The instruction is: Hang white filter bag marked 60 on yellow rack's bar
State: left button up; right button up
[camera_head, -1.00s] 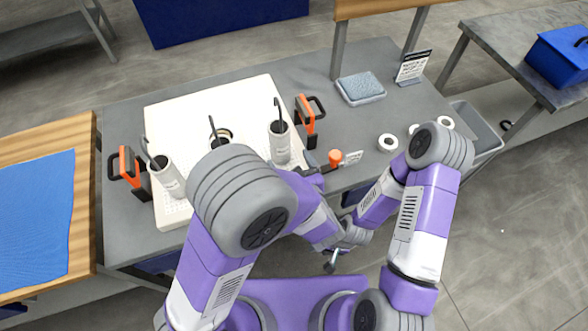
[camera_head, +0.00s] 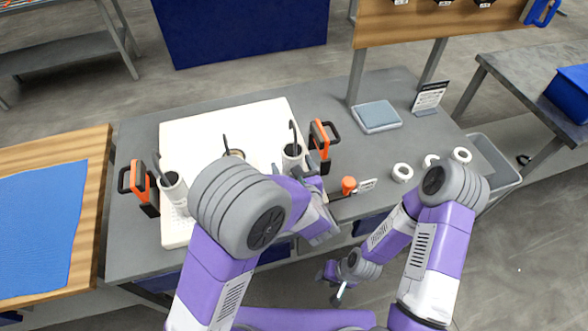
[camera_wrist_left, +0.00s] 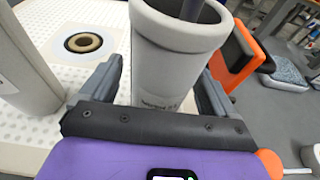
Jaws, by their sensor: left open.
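A white open-topped sleeve (camera_wrist_left: 168,50) with a dark rod in its mouth stands upright in the left wrist view. It carries a small label, too blurred to read, so I cannot tell if it is the bag marked 60. It also shows in the head view (camera_head: 293,158). My left gripper (camera_wrist_left: 158,85) is open, with a finger on each side of this sleeve. A similar white sleeve (camera_head: 173,192) stands at the left of the perforated white board (camera_head: 215,125). My right gripper (camera_head: 340,292) hangs low in front of the bench; its jaws are unclear. I cannot make out a yellow rack.
Orange-and-black clamps (camera_head: 322,143) (camera_head: 138,186) flank the board. An orange knob (camera_head: 348,185), white rolls (camera_head: 402,172), a blue-grey pad (camera_head: 377,116) and a sign (camera_head: 429,96) are on the right. A ringed hole (camera_wrist_left: 83,42) lies beside the sleeve.

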aim_at(296, 163)
pick_arm(q)
jog(key=c, duration=0.9)
jog(key=shift+r+p, duration=1.95)
jog(key=shift+r, duration=0.6)
